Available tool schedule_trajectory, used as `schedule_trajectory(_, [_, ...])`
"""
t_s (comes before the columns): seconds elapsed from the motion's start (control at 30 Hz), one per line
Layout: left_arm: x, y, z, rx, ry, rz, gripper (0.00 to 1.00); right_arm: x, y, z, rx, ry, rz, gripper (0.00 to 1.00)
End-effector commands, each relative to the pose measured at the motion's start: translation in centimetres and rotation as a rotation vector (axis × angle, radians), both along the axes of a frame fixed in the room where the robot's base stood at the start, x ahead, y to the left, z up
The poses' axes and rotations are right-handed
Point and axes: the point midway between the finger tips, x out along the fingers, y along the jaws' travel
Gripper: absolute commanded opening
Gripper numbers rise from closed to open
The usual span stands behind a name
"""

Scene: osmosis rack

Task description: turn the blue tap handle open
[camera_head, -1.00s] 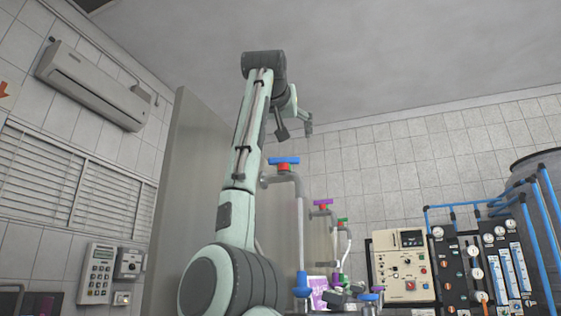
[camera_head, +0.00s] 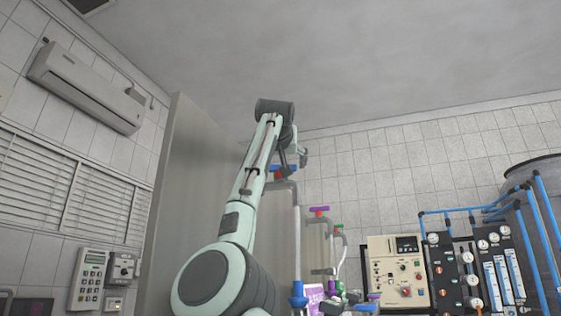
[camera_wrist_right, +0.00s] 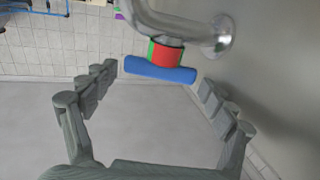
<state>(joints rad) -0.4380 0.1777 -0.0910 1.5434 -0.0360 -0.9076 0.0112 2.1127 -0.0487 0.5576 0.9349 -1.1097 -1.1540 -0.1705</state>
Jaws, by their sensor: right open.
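The blue tap handle (camera_wrist_right: 160,70) is a short bar on a red collar (camera_wrist_right: 165,52), fixed to a grey metal pipe (camera_wrist_right: 190,35). In the right wrist view it lies crosswise between the two fingers of my right gripper (camera_wrist_right: 158,77), which is open, with a gap on each side. In the head view the handle (camera_head: 290,168) tops the tall pipe, partly covered by my right gripper (camera_head: 293,160) just above it. I cannot tell from this view whether they touch. My left gripper is not in view.
Other taps with a purple handle (camera_head: 319,209) and a green handle (camera_head: 339,226) stand to the right of the pipe. A beige control box (camera_head: 397,270) and a gauge panel (camera_head: 465,270) stand farther right. A grey panel (camera_head: 195,180) rises behind my right arm.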

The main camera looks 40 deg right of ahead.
Motion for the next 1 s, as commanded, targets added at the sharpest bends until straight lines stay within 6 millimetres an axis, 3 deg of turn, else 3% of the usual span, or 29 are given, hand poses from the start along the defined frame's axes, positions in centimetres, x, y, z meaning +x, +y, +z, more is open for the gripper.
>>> schedule_trajectory(0.23, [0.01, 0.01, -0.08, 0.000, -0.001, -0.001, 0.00, 0.05, -0.06, -0.04, 0.000, 0.000, 0.000, 0.84])
schedule_trajectory(0.53, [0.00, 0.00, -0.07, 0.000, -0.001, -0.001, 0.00, 0.04, -0.06, -0.04, 0.001, 0.001, 0.000, 0.47])
schedule_trajectory(0.7, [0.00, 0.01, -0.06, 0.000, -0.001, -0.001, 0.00, 0.18, -0.01, -0.07, -0.001, 0.006, -0.034, 0.47])
schedule_trajectory(1.0, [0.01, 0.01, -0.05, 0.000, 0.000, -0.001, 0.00, 0.60, 0.31, 0.03, -0.003, 0.007, -0.266, 0.47])
